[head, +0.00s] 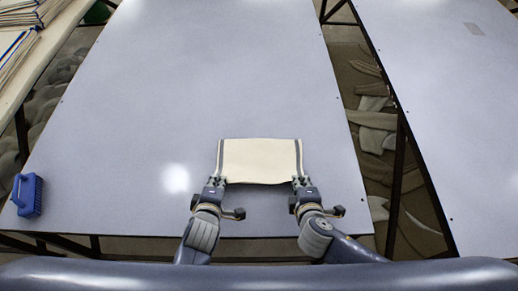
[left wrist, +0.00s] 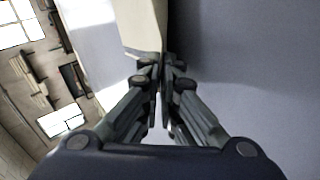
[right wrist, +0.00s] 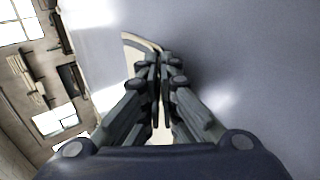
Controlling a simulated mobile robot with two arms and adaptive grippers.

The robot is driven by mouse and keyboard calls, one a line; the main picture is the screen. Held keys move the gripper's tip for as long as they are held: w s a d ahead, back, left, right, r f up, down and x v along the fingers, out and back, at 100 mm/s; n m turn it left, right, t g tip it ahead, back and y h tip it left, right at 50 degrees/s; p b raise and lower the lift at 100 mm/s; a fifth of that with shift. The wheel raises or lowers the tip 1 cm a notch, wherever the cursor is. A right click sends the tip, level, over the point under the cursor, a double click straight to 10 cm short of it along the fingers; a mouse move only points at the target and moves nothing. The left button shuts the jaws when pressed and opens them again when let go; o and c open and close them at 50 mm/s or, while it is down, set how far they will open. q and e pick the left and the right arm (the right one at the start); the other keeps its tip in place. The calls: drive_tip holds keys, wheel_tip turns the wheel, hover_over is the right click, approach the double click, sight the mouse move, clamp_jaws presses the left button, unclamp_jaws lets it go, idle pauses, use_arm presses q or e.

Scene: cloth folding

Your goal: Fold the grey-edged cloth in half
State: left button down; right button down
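The cream cloth (head: 260,160) with dark grey stripes along its left and right sides is on the light grey-blue table near its front edge. My left gripper (head: 217,181) is shut on its near left corner. My right gripper (head: 300,180) is shut on its near right corner. The near edge bows slightly between the grippers. In the left wrist view the cloth (left wrist: 146,28) runs up from between the closed fingers. In the right wrist view a striped edge of the cloth (right wrist: 140,42) meets the closed fingertips. The cloth's underside is hidden.
A blue brush (head: 27,195) lies at the table's front left corner. The table (head: 190,70) is clear beyond the cloth. A second table (head: 450,90) stands to the right across a gap. A side surface with stacked items (head: 22,45) is at the far left.

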use_arm(q)
drive_tip(key=c, duration=1.5)
unclamp_jaws()
use_arm(e)
drive_tip(key=c, duration=1.5)
unclamp_jaws()
